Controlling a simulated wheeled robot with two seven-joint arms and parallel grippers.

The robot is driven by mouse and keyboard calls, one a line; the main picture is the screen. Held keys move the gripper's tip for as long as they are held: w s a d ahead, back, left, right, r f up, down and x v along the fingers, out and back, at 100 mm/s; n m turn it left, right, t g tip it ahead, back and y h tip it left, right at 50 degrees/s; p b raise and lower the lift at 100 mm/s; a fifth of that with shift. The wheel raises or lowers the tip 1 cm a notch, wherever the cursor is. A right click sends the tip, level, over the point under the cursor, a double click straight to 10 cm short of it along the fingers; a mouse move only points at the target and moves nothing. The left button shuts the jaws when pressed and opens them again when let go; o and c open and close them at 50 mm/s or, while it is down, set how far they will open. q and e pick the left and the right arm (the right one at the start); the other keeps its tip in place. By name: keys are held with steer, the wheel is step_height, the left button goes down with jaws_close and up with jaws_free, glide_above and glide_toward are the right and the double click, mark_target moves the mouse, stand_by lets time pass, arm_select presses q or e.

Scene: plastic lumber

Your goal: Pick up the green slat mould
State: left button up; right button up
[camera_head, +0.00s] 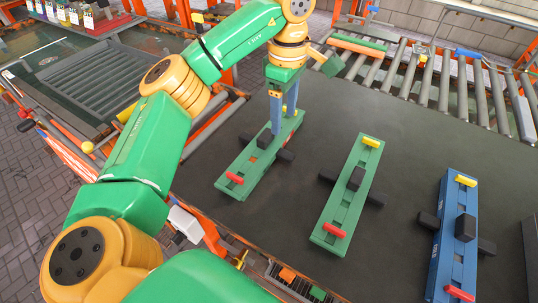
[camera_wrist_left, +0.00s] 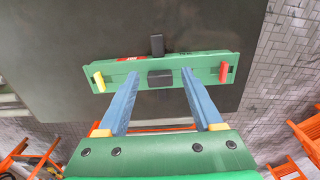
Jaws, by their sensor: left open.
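A green slat mould (camera_head: 246,164) lies on the dark table under my left gripper (camera_head: 284,112). It has a red handle at its near end and a black block across its middle. It also shows in the left wrist view (camera_wrist_left: 211,62), with a yellow handle at the left and a red one at the right. There my left gripper (camera_wrist_left: 161,76) is open, its two blue fingers apart on either side of the black block (camera_wrist_left: 160,78). I cannot tell whether the fingers touch the mould. A second green slat mould (camera_head: 345,200) lies to the right. My right gripper is not in view.
A blue slat mould (camera_head: 447,250) with yellow and red handles lies further right on the table (camera_head: 400,130). A roller conveyor (camera_head: 430,85) runs along the back. Bare table lies between the moulds.

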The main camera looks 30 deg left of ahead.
arm_select(q)
steer(key=b, duration=0.3)
glide_above(284, 152)
steer(key=f, duration=0.5)
steer(key=shift+w+a+f, duration=0.2)
steer(key=shift+f, duration=0.65)
steer(key=f, duration=0.5)
steer(key=shift+s+d+f+p, duration=0.2)
steer(key=shift+f+p, duration=0.05)
steer(key=shift+p, duration=0.15)
jaws_close()
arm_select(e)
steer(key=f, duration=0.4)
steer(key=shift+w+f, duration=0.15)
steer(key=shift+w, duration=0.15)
arm_select(q)
steer(key=shift+r, duration=0.1)
